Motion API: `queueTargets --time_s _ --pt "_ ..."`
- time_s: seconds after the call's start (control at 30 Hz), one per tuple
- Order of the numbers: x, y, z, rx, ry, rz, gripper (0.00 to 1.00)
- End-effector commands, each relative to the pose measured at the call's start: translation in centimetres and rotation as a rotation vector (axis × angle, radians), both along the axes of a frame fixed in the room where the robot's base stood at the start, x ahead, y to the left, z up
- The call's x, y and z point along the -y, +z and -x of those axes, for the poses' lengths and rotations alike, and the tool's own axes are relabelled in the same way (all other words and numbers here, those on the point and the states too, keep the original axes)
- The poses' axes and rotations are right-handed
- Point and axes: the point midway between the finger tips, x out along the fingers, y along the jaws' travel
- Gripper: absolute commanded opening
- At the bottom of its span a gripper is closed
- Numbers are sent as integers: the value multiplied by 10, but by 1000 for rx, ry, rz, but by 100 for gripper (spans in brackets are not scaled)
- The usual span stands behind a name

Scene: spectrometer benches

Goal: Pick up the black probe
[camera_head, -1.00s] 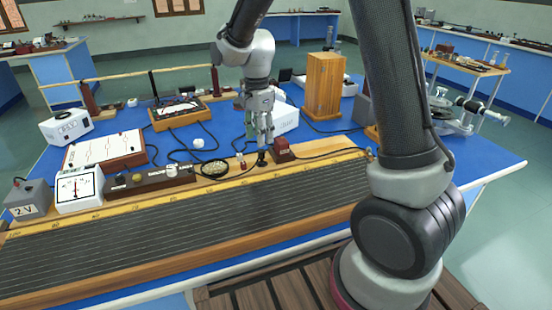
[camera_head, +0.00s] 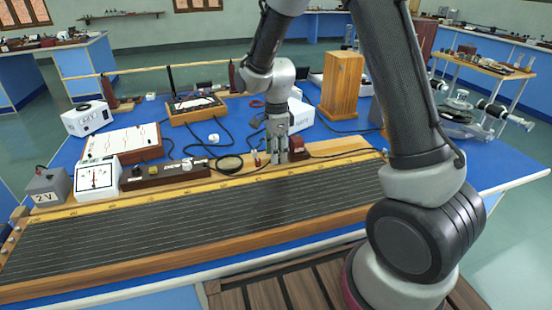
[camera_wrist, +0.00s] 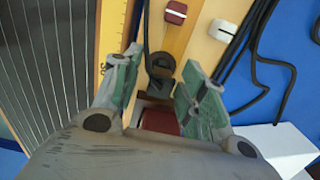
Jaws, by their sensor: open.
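The black probe (camera_wrist: 161,66) stands on the wooden strip of the wired board, seen from above in the wrist view with its dark round top between my fingertips. My gripper (camera_wrist: 160,82) is open, with one green-padded finger on each side of the probe and gaps showing. In the head view my gripper (camera_head: 278,156) points down at the board's back edge and hides most or all of the probe. Whether a finger touches the probe cannot be told.
A dark red block (camera_head: 296,148) stands right beside my gripper and shows below the probe in the wrist view (camera_wrist: 160,121). Red (camera_wrist: 176,12) and white (camera_wrist: 222,30) small pieces sit nearby, with black cables (camera_wrist: 262,60). The wired board (camera_head: 200,230) fills the front.

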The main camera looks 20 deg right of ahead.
Motion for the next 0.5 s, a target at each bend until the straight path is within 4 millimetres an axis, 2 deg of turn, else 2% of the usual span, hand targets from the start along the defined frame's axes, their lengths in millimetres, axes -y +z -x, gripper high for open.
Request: queueTargets --time_s 0.23,0.47,0.5 --pt "0 -2 0 2 1 -1 42" --pt "0 -2 0 1 1 0 0" --pt "0 -2 0 1 1 0 0"
